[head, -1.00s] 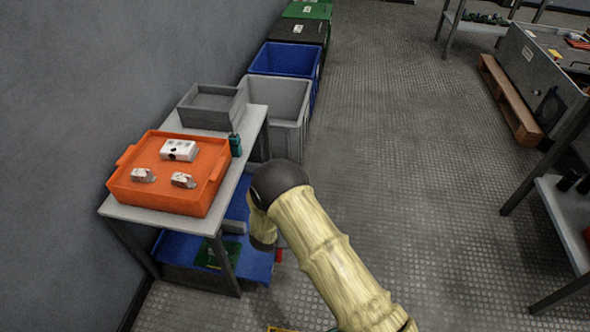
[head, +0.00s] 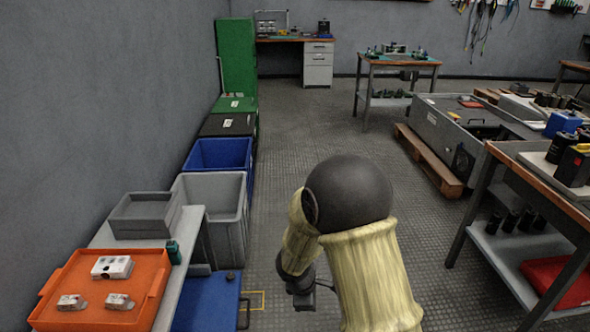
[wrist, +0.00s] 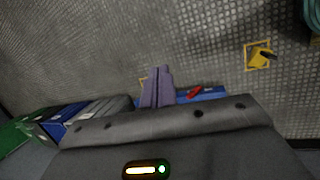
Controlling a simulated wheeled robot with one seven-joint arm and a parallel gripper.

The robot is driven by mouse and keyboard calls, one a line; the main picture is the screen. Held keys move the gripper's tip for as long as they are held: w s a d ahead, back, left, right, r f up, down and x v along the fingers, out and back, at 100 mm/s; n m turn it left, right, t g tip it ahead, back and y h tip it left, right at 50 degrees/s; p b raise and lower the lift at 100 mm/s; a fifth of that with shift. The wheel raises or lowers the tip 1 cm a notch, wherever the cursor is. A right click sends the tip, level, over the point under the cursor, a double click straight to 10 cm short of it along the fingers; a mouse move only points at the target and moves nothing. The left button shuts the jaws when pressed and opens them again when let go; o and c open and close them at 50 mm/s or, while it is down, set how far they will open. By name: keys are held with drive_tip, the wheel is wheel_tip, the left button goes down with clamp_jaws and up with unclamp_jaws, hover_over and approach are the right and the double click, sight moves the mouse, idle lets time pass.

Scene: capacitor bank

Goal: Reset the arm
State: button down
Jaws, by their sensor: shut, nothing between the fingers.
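My arm (head: 372,270), with pale yellow sleeves and a dark round elbow, rises in the lower middle of the head view. Its forearm folds down on the left side, and a dark part of its end hangs low over the floor, partly hidden. In the wrist view my gripper (wrist: 157,86) shows two purple-grey fingers together, with nothing between them. It is apart from the things around it.
An orange tray (head: 142,312) with several white boxes stands on the left table (head: 187,238), beside a grey tray (head: 143,229). Grey (head: 243,225) and blue (head: 249,160) bins line the wall. A workbench (head: 503,160) stands at right. The middle aisle floor is clear.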

drive_tip(key=s+d+r+m+y+p, duration=0.2)
drive_tip(key=s+d+r+m+y, duration=0.1)
drive_tip(key=s+d+r+m, duration=1.05)
wheel_tip(320, 180, up, 38)
drive_tip(key=a+m+p, duration=0.2)
drive_tip(key=m+p, duration=0.1)
drive_tip(key=p, duration=3.4)
drive_tip(key=shift+s+a+m+g+p, duration=0.15)
drive_tip(key=shift+s+m+g+p, duration=0.15)
drive_tip(key=shift+m, duration=0.05)
drive_tip(key=shift+w, duration=0.1)
